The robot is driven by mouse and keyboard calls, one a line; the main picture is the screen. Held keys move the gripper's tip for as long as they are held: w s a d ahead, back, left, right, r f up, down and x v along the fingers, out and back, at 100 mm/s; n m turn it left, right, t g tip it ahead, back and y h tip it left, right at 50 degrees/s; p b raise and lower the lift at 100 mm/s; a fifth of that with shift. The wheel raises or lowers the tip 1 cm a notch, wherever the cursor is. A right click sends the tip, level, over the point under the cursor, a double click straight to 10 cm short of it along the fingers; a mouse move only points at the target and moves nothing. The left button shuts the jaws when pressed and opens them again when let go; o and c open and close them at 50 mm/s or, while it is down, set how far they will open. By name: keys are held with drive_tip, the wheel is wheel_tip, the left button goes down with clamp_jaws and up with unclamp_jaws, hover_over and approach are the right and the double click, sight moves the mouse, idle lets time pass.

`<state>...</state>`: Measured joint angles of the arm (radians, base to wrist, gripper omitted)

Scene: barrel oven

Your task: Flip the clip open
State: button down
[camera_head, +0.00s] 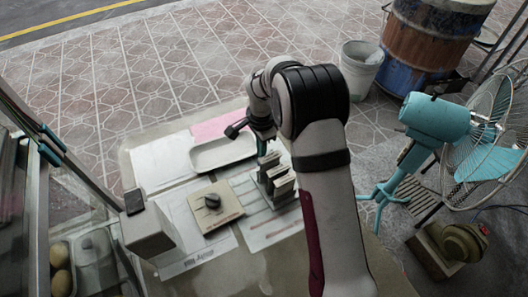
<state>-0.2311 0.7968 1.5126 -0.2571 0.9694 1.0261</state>
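I cannot make out the clip for certain. A grey upright block piece (283,187) with raised parts stands on a striped light board, just below the end of my arm; it may be the clip. A beige square plate (222,214) with a dark round knob (212,201) lies to its left. My arm reaches up from the bottom and bends down at the wrist. My gripper (264,150) is over the far side of the grey piece, beside the white tray. Its fingers are small and partly hidden, so their opening and any contact are unclear.
A white tray (222,153), a pink sheet (217,126) and white sheets lie on the table. A grey box (148,230) stands left. A teal fan (435,118) stands right, a white bucket (359,68) and rusty barrel (428,45) behind. Tiled floor lies beyond.

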drive_tip(key=shift+w+a+f, duration=0.25)
drive_tip(key=shift+w+f, duration=0.05)
drive_tip(key=shift+w, duration=0.05)
drive_tip(key=shift+s+d+r, duration=0.25)
drive_tip(key=shift+s+d, duration=0.15)
drive_tip(key=shift+s, duration=0.25)
drive_tip(key=shift+r, duration=0.1)
drive_tip(key=w+a+r, duration=0.1)
drive_tip(key=w+r, duration=0.2)
drive_tip(key=r, duration=0.3)
drive_tip(key=w+a+r, duration=0.2)
drive_tip(key=w+r, duration=0.1)
drive_tip(key=r, duration=0.3)
drive_tip(key=shift+a, duration=0.25)
